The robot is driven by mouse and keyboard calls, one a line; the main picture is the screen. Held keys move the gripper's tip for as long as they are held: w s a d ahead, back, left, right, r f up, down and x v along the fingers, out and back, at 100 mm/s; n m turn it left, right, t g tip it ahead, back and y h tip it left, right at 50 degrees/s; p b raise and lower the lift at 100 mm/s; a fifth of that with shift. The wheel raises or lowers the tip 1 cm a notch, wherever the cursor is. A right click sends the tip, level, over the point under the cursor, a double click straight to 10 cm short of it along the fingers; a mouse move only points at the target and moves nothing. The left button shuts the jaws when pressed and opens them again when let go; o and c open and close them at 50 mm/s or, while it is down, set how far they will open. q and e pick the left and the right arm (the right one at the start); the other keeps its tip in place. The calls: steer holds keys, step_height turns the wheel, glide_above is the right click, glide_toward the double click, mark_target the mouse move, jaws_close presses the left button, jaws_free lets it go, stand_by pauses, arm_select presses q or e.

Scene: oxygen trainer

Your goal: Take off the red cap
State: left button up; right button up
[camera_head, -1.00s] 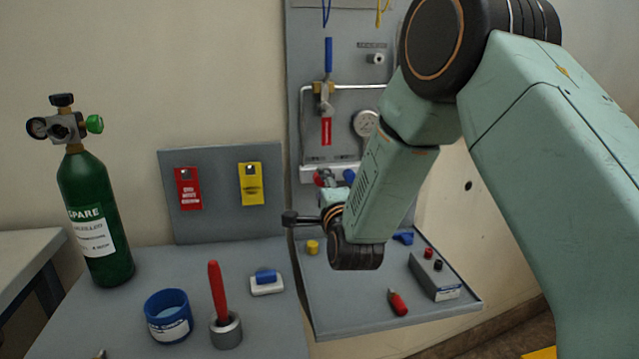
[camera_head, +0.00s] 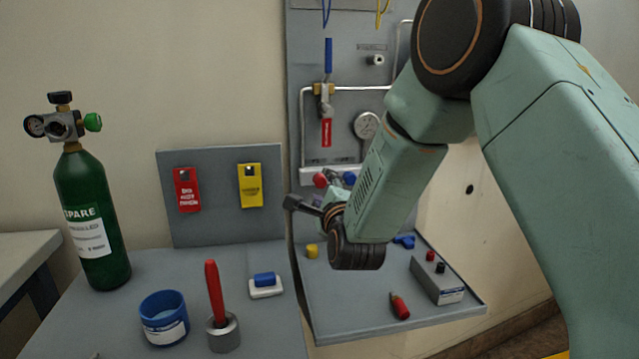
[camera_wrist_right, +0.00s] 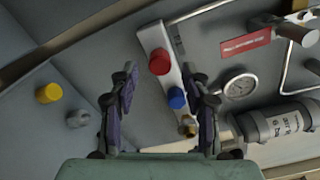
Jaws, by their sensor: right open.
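The red cap (camera_head: 320,180) is on a white strip at the foot of the grey wall panel, beside a blue cap (camera_head: 349,177). In the right wrist view the red cap (camera_wrist_right: 159,62) sits on the white strip, with the blue cap (camera_wrist_right: 176,97) below it. My right gripper (camera_wrist_right: 163,82) is open and empty. Its two fingers frame the strip, with the red cap ahead and between their lines, apart from both. In the head view its fingers are mostly hidden by my wrist. My left gripper is not in view.
The panel carries a gauge (camera_head: 366,124), pipes and a blue-handled valve (camera_head: 328,58). A yellow cap (camera_head: 312,250), a red-handled tool (camera_head: 400,306) and a button box (camera_head: 437,281) are on the shelf. A green cylinder (camera_head: 88,215) and a blue cup (camera_head: 164,318) stand left.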

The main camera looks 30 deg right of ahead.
mark_target(320, 181)
steer(key=shift+m+b, duration=0.3)
steer(key=shift+m, duration=0.2)
stand_by(0.3)
steer(key=shift+x, duration=1.25)
steer(key=shift+b, duration=0.35)
jaws_close()
steer(key=shift+r+n+p, duration=0.1)
steer(key=shift+n+p, duration=0.3)
steer(key=shift+n, duration=1.3)
